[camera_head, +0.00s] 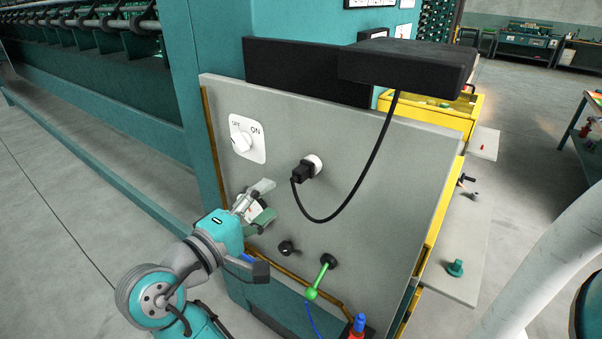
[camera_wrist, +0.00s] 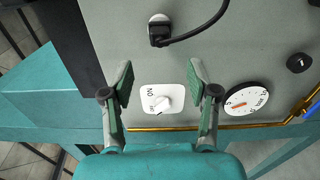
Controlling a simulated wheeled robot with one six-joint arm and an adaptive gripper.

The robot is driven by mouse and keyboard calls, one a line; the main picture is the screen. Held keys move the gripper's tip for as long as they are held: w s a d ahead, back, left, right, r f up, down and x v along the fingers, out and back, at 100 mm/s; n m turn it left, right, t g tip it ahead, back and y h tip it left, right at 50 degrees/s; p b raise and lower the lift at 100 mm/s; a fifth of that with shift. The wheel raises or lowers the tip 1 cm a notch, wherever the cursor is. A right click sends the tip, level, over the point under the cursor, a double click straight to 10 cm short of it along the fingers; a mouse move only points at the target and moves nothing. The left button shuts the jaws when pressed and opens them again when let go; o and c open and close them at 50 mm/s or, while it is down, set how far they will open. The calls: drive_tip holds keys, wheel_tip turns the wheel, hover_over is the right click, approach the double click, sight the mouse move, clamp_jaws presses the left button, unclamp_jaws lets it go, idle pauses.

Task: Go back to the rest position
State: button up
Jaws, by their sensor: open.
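My gripper (camera_head: 257,197) is in front of the grey panel (camera_head: 385,170), low on its left side. Its two fingers are spread with nothing between them, as the wrist view (camera_wrist: 159,70) also shows. A white rotary knob on an OFF/ON plate (camera_head: 247,139) is above the gripper in the head view. In the wrist view the plate (camera_wrist: 150,92) appears between the fingers, on the panel behind them. A round white dial (camera_wrist: 246,99) is to the right of the fingers there; in the head view it is partly hidden by the gripper.
A black plug (camera_head: 303,172) sits in a socket, its cable (camera_head: 370,165) looping up to a black box (camera_head: 410,62). Below are a small black knob (camera_head: 288,248) and a green-handled lever (camera_head: 321,277). A blue-topped object (camera_head: 358,323) is at the bottom. Open floor (camera_head: 60,215) lies left.

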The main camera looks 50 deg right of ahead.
drive_tip(key=shift+a, duration=0.75)
wheel_tip(320, 180, down, 21)
drive_tip(key=w+a+n+t+y, duration=0.1)
drive_tip(key=a+n+t+y, duration=0.1)
drive_tip(key=n+t+y, duration=0.8)
drive_tip(key=s+a+f+t+y, duration=0.1)
drive_tip(key=s+a+f+t, duration=0.25)
drive_tip(key=f, duration=0.35)
drive_tip(key=s+a+f+m+y, duration=0.2)
drive_tip(key=s+a+y, duration=0.1)
drive_tip(key=s, duration=0.4)
drive_tip(key=s+a+f+m+y, duration=0.1)
drive_tip(key=s+a+f+y, duration=0.2)
drive_tip(key=s, duration=0.5)
drive_tip(key=s+r+m, duration=0.2)
drive_tip(key=s+m, duration=0.1)
drive_tip(key=s, duration=0.3)
drive_tip(key=s+a+r+m+y, duration=0.1)
drive_tip(key=s+r+m, duration=0.2)
drive_tip(key=s, duration=0.3)
drive_tip(key=shift+r+m+t, duration=0.3)
drive_tip(key=shift+m+t, duration=0.05)
drive_tip(key=shift+m, duration=0.35)
